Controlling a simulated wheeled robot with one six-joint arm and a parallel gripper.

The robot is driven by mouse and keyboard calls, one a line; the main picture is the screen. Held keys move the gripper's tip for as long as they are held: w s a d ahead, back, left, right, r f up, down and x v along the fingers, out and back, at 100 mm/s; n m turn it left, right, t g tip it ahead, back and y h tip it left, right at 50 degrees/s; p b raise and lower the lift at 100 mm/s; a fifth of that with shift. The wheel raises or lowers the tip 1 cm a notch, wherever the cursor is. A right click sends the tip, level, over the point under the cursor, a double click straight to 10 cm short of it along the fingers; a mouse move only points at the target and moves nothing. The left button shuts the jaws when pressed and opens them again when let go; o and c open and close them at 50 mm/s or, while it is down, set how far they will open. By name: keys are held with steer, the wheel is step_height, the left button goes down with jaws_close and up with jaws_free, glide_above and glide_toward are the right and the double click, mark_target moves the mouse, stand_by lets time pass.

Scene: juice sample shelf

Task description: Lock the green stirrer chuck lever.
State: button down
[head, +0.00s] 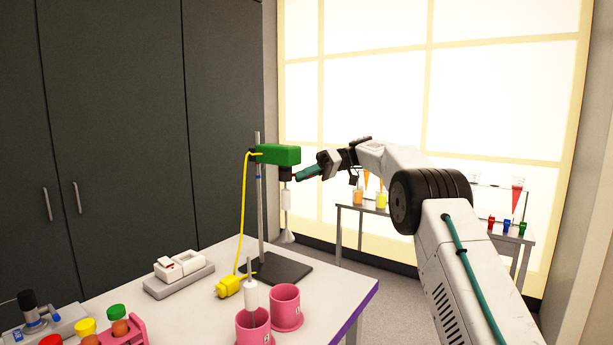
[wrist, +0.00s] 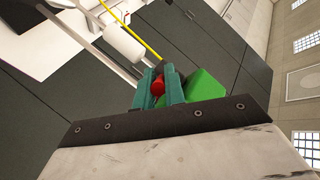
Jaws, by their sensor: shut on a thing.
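The green stirrer (head: 278,154) is mounted high on a grey stand (head: 259,200), with a dark chuck (head: 285,173) under its right end. A white stirring paddle (head: 287,203) hangs below the chuck. My gripper (head: 297,177) reaches in from the right at chuck height. In the wrist view its teal fingers (wrist: 160,88) are shut on a red lever (wrist: 158,86), beside the green stirrer body (wrist: 207,88). Only the lever's end shows; its pivot is hidden. In the head view the fingers cover the lever.
Pink beakers (head: 287,306) stand on the white table (head: 205,297), one with a white paddle (head: 250,295) in it. A yellow plug (head: 229,287) and cord lie by the stand's base. A back shelf (head: 349,209) holds coloured juice samples.

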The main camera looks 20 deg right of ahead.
steer(key=shift+r, duration=0.1)
steer(key=c, duration=1.5)
jaws_free()
steer(key=shift+d, duration=0.1)
steer(key=shift+v, duration=3.7)
